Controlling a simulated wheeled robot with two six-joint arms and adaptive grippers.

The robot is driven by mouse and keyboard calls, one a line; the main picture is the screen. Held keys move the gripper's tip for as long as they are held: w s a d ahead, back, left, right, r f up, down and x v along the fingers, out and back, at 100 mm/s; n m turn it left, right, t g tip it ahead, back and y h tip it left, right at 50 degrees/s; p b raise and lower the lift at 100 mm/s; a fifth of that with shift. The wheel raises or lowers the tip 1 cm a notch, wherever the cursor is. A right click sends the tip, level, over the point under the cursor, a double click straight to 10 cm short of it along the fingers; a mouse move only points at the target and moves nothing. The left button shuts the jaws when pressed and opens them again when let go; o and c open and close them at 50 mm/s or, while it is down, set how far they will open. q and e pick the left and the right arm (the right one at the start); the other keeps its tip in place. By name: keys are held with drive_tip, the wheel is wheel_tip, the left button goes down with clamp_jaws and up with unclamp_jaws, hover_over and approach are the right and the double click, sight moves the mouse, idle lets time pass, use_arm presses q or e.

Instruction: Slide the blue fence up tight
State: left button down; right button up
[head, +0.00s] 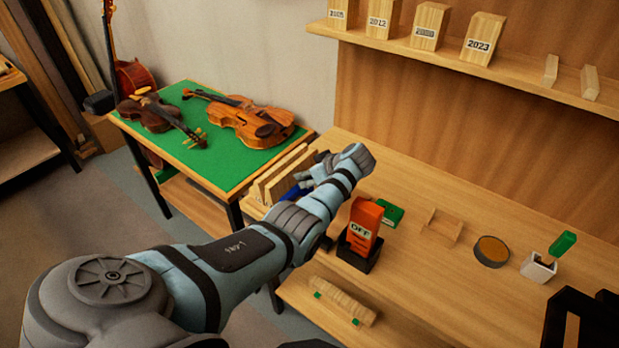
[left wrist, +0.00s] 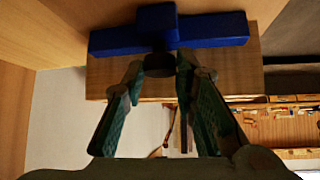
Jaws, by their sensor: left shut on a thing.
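The blue fence shows in the left wrist view as a long blue bar (left wrist: 215,29) lying across a pale wooden block (left wrist: 225,75), with a raised blue middle part and a dark knob below it. My left gripper (left wrist: 160,68) is shut on the fence's knob, one finger on each side. In the head view a bit of the blue fence (head: 293,195) shows beside upright wooden pieces (head: 284,172) at the bench's left end. My left gripper (head: 312,177) is there, its fingertips mostly hidden. Whether the fence touches the wooden pieces cannot be told.
Near my left forearm stand an orange OFF box (head: 364,222) in a black holder and a green block (head: 390,211). A ribbed wooden piece (head: 343,300) lies at the front. A green-topped table (head: 215,165) with violins stands left.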

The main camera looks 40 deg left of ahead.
use_arm(q)
drive_tip(key=c, duration=1.3)
unclamp_jaws()
drive_tip(key=v, duration=1.2)
